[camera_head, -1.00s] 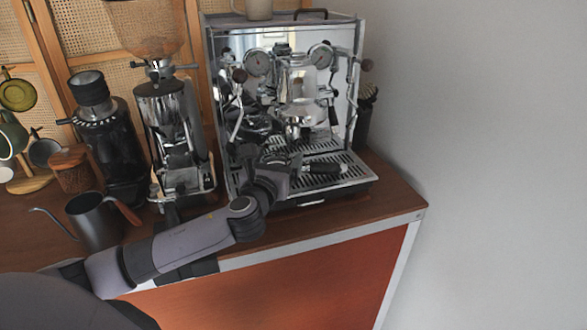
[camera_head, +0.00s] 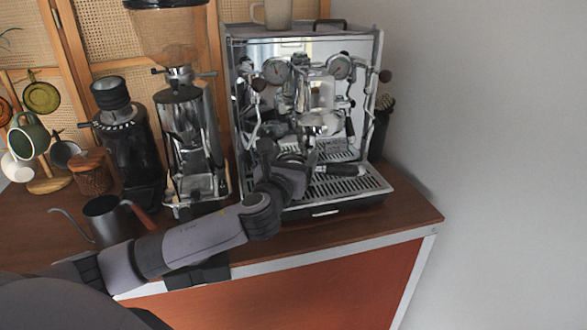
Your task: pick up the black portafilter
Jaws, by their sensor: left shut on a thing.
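The black portafilter (camera_head: 340,169) is at the drip tray of the espresso machine (camera_head: 347,186), with its black handle pointing right. Its metal head is partly hidden by my left gripper. My left gripper (camera_head: 291,160) reaches in from the left in front of the machine and is shut on the portafilter near its head end. I cannot tell whether the portafilter touches the tray. My right gripper is not in view.
A chrome grinder (camera_head: 190,140) and a black grinder (camera_head: 128,145) stand left of the machine. A gooseneck kettle (camera_head: 108,220) is close to my left arm. Mugs hang on a wooden stand (camera_head: 50,184). The counter's front right corner (camera_head: 405,215) is clear.

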